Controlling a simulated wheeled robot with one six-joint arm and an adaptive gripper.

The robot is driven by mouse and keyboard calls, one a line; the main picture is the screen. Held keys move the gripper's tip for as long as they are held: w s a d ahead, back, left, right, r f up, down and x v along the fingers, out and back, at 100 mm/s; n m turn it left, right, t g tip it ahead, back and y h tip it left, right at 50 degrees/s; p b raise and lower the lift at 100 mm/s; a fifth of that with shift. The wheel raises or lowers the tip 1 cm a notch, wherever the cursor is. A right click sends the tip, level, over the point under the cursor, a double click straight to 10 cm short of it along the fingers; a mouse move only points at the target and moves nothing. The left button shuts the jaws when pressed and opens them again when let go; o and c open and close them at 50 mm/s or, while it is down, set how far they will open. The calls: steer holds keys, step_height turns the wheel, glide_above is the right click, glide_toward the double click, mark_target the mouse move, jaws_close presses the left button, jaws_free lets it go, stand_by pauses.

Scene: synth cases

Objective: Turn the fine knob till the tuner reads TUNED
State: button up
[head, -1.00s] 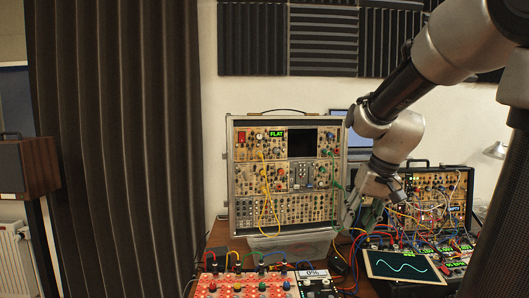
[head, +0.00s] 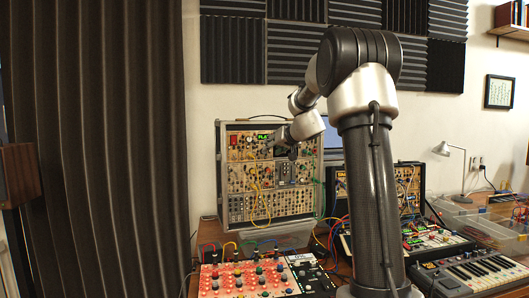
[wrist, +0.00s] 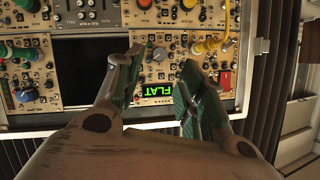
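The tuner display (wrist: 157,90) glows green and reads FLAT, upside down in the wrist view. In the head view the tuner display (head: 263,137) is partly covered by my arm. A grey knob (wrist: 160,54) sits on the cream panel beside the display. I cannot read its label, so I cannot tell if it is the fine knob. My gripper (wrist: 162,62) is open, its green-padded fingers on either side of the knob and apart from it. In the head view my gripper (head: 283,147) is at the upper part of the open synth case (head: 222,180).
Yellow cables (wrist: 215,44) plug in near the right finger, by a red part (wrist: 225,81). A red panel (head: 245,280), a second synth case (head: 408,180) and a keyboard (head: 470,275) stand on the bench.

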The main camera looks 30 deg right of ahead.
mark_target(264, 137)
steer(key=x, duration=0.6)
steer(key=shift+w+f, duration=0.15)
jaws_close()
